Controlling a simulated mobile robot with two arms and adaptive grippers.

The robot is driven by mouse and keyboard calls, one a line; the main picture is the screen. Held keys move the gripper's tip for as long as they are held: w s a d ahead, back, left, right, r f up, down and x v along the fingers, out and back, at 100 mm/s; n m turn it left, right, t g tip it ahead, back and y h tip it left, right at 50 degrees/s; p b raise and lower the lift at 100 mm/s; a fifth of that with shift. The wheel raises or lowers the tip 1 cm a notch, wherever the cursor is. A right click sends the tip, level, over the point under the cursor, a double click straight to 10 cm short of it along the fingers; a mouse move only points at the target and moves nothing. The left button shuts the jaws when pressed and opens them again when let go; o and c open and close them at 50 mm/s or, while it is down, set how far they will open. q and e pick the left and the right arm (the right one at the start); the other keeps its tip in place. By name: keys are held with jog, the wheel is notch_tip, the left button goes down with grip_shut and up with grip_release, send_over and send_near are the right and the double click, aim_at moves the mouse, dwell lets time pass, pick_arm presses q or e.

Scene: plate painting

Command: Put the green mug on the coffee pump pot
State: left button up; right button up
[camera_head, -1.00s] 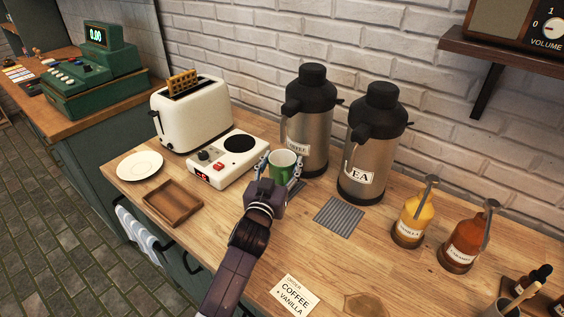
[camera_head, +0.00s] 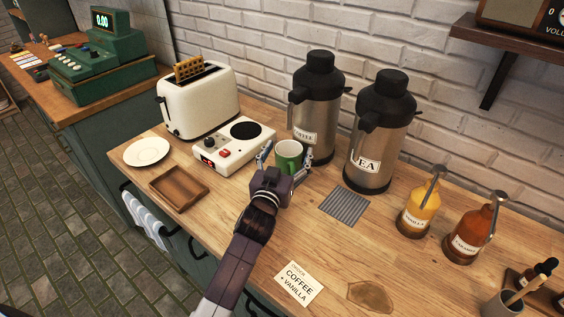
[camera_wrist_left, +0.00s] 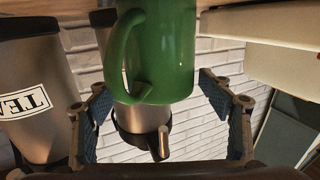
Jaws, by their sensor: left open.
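The green mug (camera_head: 288,154) stands upright in front of the coffee pump pot (camera_head: 316,112), on the grey drip mat or counter there; what is under it is hidden. My left gripper (camera_head: 286,159) is open, with one finger on each side of the mug. In the left wrist view the mug (camera_wrist_left: 160,50) shows upside down between the spread fingers (camera_wrist_left: 150,108), and gaps show beside it. The coffee pot is steel with a black top and spout, its label partly covered. My right gripper is not in view.
The tea pump pot (camera_head: 380,132) stands just right of the coffee pot, with a bare grey mat (camera_head: 343,207) before it. A hot plate unit (camera_head: 234,146) is close on the left. Syrup bottles (camera_head: 418,208) stand at right. An order card (camera_head: 298,284) lies in front.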

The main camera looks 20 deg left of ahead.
pick_arm(q)
jog(key=s, duration=0.3)
jog(key=s+b, duration=0.1)
jog(key=s, duration=0.3)
jog(key=s+b, duration=0.1)
jog(key=s, duration=0.2)
jog(key=shift+s+d+r, duration=0.15)
jog(key=shift+s+r, duration=0.15)
jog(key=shift+s, duration=0.1)
jog(key=shift+s+r, duration=0.2)
jog(key=shift+s, duration=0.45)
